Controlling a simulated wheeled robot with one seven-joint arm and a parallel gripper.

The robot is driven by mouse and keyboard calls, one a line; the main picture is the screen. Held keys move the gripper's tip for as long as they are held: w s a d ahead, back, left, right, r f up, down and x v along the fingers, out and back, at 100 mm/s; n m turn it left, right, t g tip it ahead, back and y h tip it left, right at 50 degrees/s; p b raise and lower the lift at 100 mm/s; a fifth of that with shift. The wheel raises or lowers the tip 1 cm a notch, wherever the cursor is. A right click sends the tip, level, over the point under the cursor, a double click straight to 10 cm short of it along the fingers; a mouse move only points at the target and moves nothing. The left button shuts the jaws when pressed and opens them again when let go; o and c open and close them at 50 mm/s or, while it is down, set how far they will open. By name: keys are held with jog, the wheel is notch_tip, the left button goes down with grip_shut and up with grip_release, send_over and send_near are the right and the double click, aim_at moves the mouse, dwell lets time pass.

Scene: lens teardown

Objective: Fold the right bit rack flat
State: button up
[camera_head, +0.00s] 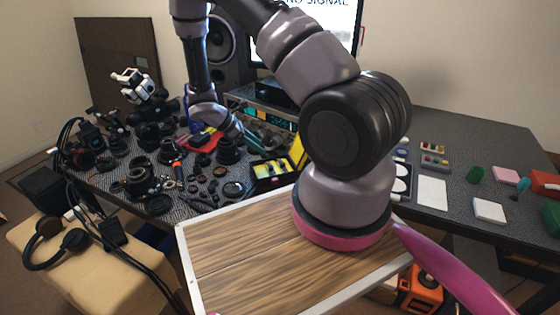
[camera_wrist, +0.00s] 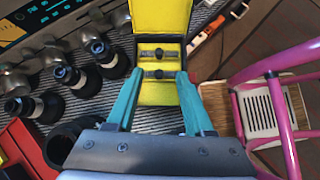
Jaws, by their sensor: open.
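An open black case with yellow lining (camera_wrist: 160,93) lies between and beyond my fingers in the wrist view; its yellow lid (camera_wrist: 160,16) stands open at the top. Two dark bit racks cross it, each with a round dark knob. The upper one (camera_wrist: 158,53), nearer the lid, matches the right rack in the head view; the other (camera_wrist: 160,74) lies between my fingertips. I cannot tell their tilt. My gripper (camera_wrist: 160,72) is open, teal fingers spread, nothing held. In the head view the case (camera_head: 271,181) is at the table's front edge, and my gripper (camera_head: 248,135) is above and behind it.
Lens parts (camera_head: 140,180) crowd the table left of the case. A red tray (camera_head: 201,139) lies behind them. Dark cylinders (camera_wrist: 48,105) stand close left of my gripper in the wrist view. A white card (camera_head: 432,193) and small blocks lie to the right.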

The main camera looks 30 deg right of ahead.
aim_at(281, 163)
jog(key=shift+n, duration=0.5)
jog(key=x, duration=1.2)
jog(key=shift+f, duration=0.6)
jog(key=shift+c, duration=0.3)
